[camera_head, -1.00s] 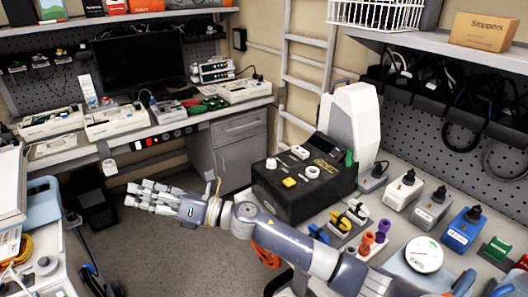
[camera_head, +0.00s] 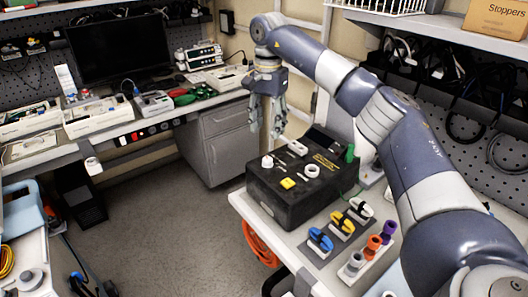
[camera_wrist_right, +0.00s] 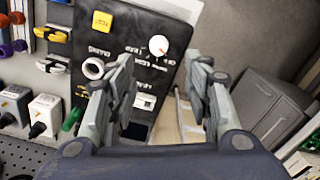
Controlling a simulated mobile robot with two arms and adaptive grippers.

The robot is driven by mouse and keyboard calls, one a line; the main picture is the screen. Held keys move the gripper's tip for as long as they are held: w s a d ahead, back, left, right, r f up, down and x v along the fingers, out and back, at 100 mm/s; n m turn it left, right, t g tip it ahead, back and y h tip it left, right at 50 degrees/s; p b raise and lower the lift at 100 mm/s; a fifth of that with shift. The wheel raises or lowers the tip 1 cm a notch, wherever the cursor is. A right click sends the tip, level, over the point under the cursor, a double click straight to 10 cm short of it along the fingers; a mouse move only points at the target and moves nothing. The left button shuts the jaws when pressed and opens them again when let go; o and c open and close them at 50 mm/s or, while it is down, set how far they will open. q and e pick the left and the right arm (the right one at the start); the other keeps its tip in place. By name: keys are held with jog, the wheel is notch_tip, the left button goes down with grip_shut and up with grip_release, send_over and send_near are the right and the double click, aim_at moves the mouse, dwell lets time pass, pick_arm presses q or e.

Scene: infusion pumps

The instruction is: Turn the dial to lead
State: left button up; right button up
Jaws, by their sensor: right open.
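The black box (camera_head: 295,195) stands on the right-hand worktop. A small white dial (camera_head: 267,161) sits on its top at the left edge. In the right wrist view the dial (camera_wrist_right: 158,45) is round and white with a red mark, with small lettering around it too blurred to read. My right gripper (camera_head: 265,131) points down beyond the box's far left edge, open and empty, apart from the dial. In the right wrist view its fingers (camera_wrist_right: 165,95) are spread, with the dial beyond them. My left gripper is out of view.
The box also bears a yellow button (camera_head: 288,183) and a white ring (camera_head: 312,170). Blue, yellow and white clamps (camera_head: 341,228) and orange and purple pieces (camera_head: 374,243) stand nearby. A grey cabinet (camera_head: 222,146) is behind my gripper.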

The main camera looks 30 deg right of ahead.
aim_at(267, 159)
notch_tip(267, 159, down, 10)
jog(key=shift+s+r+p, duration=0.1)
jog(key=shift+s+p, duration=0.05)
jog(key=shift+p, duration=1)
jog(key=shift+f, duration=0.45)
jog(key=shift+c, duration=0.5)
jog(key=c, duration=1)
